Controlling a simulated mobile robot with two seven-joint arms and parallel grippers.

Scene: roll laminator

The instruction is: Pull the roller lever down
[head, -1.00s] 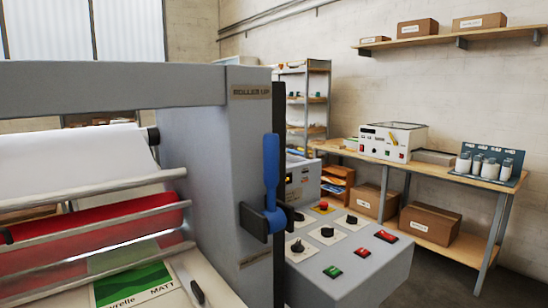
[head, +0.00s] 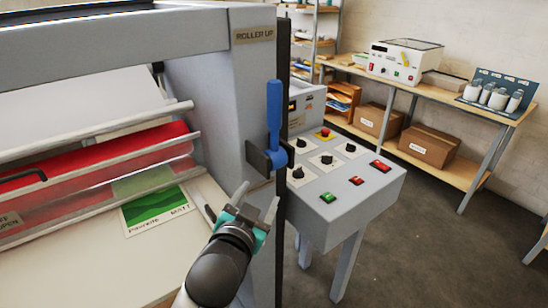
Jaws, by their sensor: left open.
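The roller lever (head: 273,112) has a blue handle that stands upright on a dark bracket (head: 258,158) at the right side of the laminator's grey end housing (head: 220,120). A label reading "ROLLER UP" (head: 254,35) is near the housing's top. My left gripper (head: 255,206) is open and empty, with grey fingers and teal parts. In the picture it is below the lever's bracket, in front of the housing, and apart from the handle. My right gripper is not in view.
The control panel (head: 345,185) with knobs, buttons and a red emergency stop (head: 324,133) is right of the lever. A green sample card (head: 155,208) lies on the laminator's bed at left. A bench (head: 470,105) stands behind. Floor at right is clear.

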